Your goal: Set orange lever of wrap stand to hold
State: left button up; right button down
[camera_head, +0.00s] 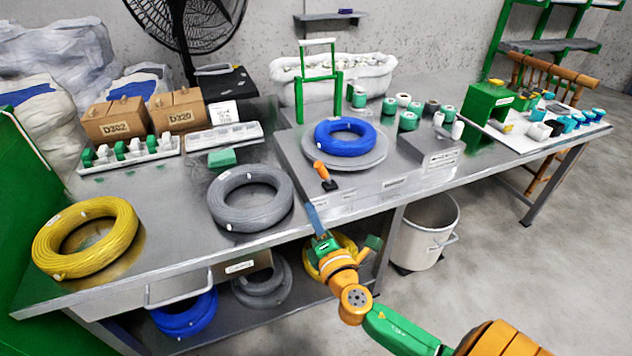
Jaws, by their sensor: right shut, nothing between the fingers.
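The wrap stand (292,165) is a low grey metal block on the workbench. Its round grey turntable (372,161) carries a blue cable coil (345,138). The orange lever (321,170) sits on a small black base at the stand's front left and leans up and to the left. My right gripper (311,208) comes up from the lower right with its fingers shut and empty. Its tips are just below the lever in the picture and appear apart from it. My left gripper is not in view.
A yellow coil (84,238) and a grey coil (249,198) lie on the bench left of the stand. A green frame (319,92) rises behind the blue coil. A grey box (430,147) stands right of the turntable. A white bin (424,231) is under the bench.

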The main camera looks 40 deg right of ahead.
aim_at(323, 169)
jog(key=x, duration=0.6)
jog(key=d, duration=0.1)
jog(key=d+r, duration=0.1)
jog(key=d+p, duration=0.1)
jog(key=d, duration=0.1)
jog(key=shift+w+r, duration=0.3)
jog(key=shift+w, duration=0.05)
jog(key=shift+s+d+r+m, duration=0.1)
jog(key=shift+d+r+m, duration=0.25)
jog(key=shift+m, duration=0.45)
jog(key=m, duration=0.1)
jog(key=d+r+m+p, duration=0.1)
jog(key=m, duration=0.1)
jog(key=shift+s+d, duration=0.15)
jog(key=shift+d, duration=0.1)
jog(key=shift+s+d+r+m+p, duration=0.2)
jog(key=shift+d+m, duration=0.3)
jog(key=shift+m, duration=0.4)
jog(key=shift+s+d+f+m+p, duration=0.1)
jog(key=shift+d+m+p, duration=0.2)
jog(key=shift+d+m, duration=0.45)
jog(key=shift+s+d+r+m+p, duration=0.1)
jog(key=shift+d+m+p, duration=0.2)
jog(key=shift+m, duration=0.75)
